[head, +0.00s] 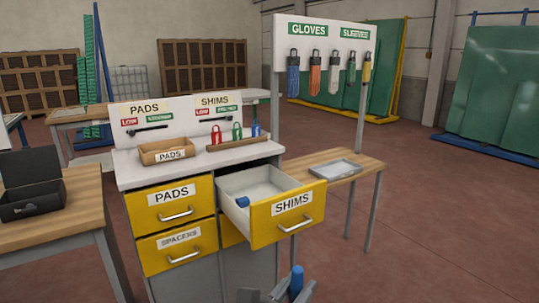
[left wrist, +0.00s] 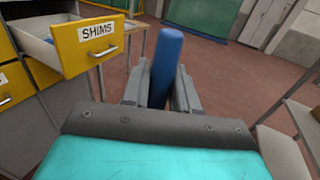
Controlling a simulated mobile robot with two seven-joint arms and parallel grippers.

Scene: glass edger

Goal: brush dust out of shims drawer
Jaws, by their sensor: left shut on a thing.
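The yellow shims drawer (head: 288,217) is pulled out of the cabinet in the head view. It also shows at upper left in the left wrist view (left wrist: 90,45). Its pale inside looks mostly empty, with a small blue object (head: 242,202) near the front left; I cannot make out dust. My left gripper (head: 283,290) is below and in front of the drawer, at the bottom edge of the head view. It is shut on an upright blue cylindrical handle (left wrist: 165,68), apart from the drawer. The handle's lower end is hidden. My right gripper is not in view.
The closed pads drawer (head: 172,203) and spacers drawer (head: 178,246) are left of the open drawer. A pads bin (head: 168,152) stands on the cabinet top. A side table with a grey tray (head: 335,169) is at right. A wooden bench (head: 50,215) with a dark box is at left.

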